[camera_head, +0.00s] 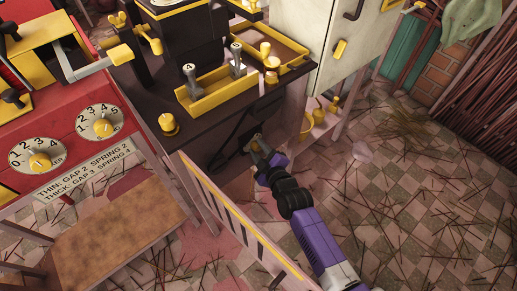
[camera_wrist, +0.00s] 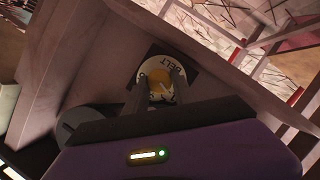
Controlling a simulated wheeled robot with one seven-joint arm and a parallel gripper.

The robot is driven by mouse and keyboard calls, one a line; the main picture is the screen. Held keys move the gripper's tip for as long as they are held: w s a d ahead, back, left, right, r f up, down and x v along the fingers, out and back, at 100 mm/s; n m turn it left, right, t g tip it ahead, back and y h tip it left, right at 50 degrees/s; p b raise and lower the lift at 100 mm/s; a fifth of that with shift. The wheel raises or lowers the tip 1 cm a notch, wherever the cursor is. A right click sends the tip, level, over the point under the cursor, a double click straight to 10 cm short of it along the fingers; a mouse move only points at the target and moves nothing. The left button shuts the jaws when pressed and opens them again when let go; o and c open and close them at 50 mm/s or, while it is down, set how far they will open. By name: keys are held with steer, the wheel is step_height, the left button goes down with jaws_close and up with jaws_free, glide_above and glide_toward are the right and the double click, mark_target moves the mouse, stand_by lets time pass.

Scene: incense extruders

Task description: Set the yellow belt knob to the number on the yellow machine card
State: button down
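The yellow belt knob (camera_wrist: 160,84) sits on a pale round dial marked BELT (camera_wrist: 167,66) on the dark machine's side. In the wrist view, the fingers of my gripper (camera_wrist: 160,92) lie on either side of the knob. I cannot tell whether they touch it. They cover much of the dial, so its setting is unclear. In the head view, my gripper (camera_head: 258,146) reaches the side of the black and yellow machine (camera_head: 222,112), low down. I make out no card that is clearly the yellow machine's; a grey tag (camera_head: 189,69) there reads 4.
A red machine (camera_head: 75,115) at the left has two yellow-knobbed dials and a card (camera_head: 88,170) with gap and spring numbers. A yellow-edged rail (camera_head: 235,215) runs left of my arm. A pale cabinet (camera_head: 335,40) stands behind. Sticks litter the tiled floor at right.

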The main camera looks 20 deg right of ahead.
steer(key=shift+f+m+b, duration=0.1)
steer(key=shift+m+b, duration=0.2)
steer(key=shift+b, duration=0.35)
steer(key=shift+m+y+b, duration=0.3)
steer(key=shift+m+b, duration=0.1)
steer(key=shift+b, duration=0.45)
steer(key=shift+d+m+g+y+b, duration=0.15)
steer(key=shift+m+g+y+b, duration=0.5)
steer(key=shift+m+b, duration=0.5)
steer(key=m+y+b, duration=0.1)
steer(key=m+y, duration=0.1)
steer(key=m, duration=0.1)
steer(key=shift+d+g, duration=0.15)
steer(key=shift+g, duration=0.2)
steer(key=shift+m+g+y+b, duration=0.3)
steer(key=shift+m+y+b, duration=0.45)
steer(key=shift+m, duration=0.6)
steer(key=shift+y, duration=0.3)
steer(key=c, duration=1)
jaws_free()
steer(key=shift+c, duration=0.2)
steer(key=shift+d+r, duration=0.1)
steer(key=shift+r, duration=0.1)
